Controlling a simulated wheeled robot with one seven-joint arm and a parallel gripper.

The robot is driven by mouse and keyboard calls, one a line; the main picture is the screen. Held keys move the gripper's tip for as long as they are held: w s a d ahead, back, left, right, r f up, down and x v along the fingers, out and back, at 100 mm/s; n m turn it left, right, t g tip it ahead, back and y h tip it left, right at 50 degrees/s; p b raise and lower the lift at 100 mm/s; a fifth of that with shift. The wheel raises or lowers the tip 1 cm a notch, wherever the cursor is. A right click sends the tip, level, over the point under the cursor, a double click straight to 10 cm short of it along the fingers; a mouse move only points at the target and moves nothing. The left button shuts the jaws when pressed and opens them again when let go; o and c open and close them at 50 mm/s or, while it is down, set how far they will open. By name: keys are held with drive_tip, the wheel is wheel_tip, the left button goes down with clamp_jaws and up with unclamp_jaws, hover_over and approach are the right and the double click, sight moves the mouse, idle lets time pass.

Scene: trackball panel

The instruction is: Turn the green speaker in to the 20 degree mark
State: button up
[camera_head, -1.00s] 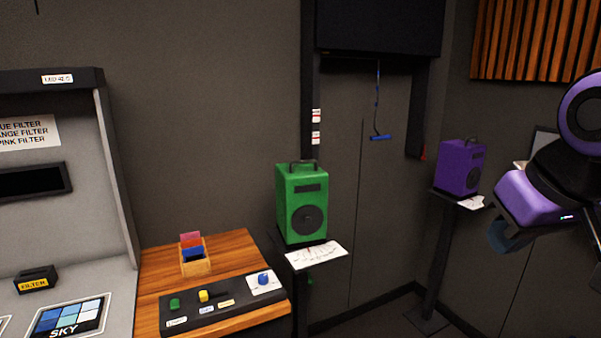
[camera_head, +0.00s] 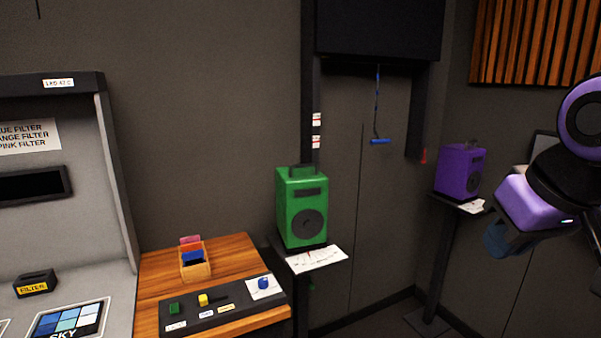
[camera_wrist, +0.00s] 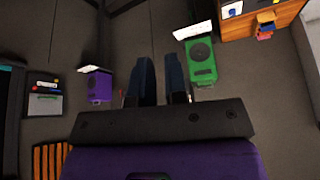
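The green speaker (camera_head: 301,208) stands upright on a black stand, with a white paper scale (camera_head: 316,259) in front of its base. The scale's marks are too small to read. The speaker also shows in the wrist view (camera_wrist: 201,62), which looks inverted. My gripper (camera_wrist: 161,62) shows in the wrist view with two dark fingers parallel and a gap between them, nothing held. In the head view my gripper (camera_head: 497,240) is at the right, far from the green speaker and in front of the purple speaker's side.
A purple speaker (camera_head: 460,170) stands on another stand at the right. A wooden desk (camera_head: 237,250) with a control panel (camera_head: 225,305) and card box (camera_head: 195,263) is left of the green speaker. A blue pull handle (camera_head: 380,141) hangs under the dark screen (camera_head: 380,28).

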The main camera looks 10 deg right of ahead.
drive_tip(key=o, duration=0.4)
drive_tip(key=shift+w+r, duration=0.25)
drive_tip(key=shift+c, duration=0.2)
drive_tip(key=shift+o, duration=0.3)
drive_tip(key=w+a+r+n, duration=0.1)
drive_tip(key=w+r+n, duration=0.1)
drive_tip(key=w+r, duration=0.3)
drive_tip(key=w+a+r+n, duration=0.1)
drive_tip(key=w+r+n, duration=0.2)
drive_tip(key=w+r, duration=0.3)
drive_tip(key=w, duration=0.5)
drive_tip(key=shift+w+a+r+g, duration=0.15)
drive_tip(key=shift+r+g, duration=0.15)
drive_tip(key=shift+g, duration=0.1)
drive_tip(key=w+a+r+n, duration=0.2)
drive_tip(key=w, duration=0.6)
drive_tip(key=w+a+r+n, duration=0.2)
drive_tip(key=w+n, duration=0.1)
drive_tip(key=w, duration=0.5)
drive_tip(key=n+g, duration=0.2)
drive_tip(key=n, duration=0.8)
hover_over(303, 165)
drive_tip(key=s, duration=0.2)
drive_tip(key=s+f+x, duration=0.1)
drive_tip(key=s+x, duration=0.2)
drive_tip(key=x, duration=2)
drive_tip(key=shift+w, duration=0.15)
drive_tip(key=shift+c, duration=0.5)
clamp_jaws()
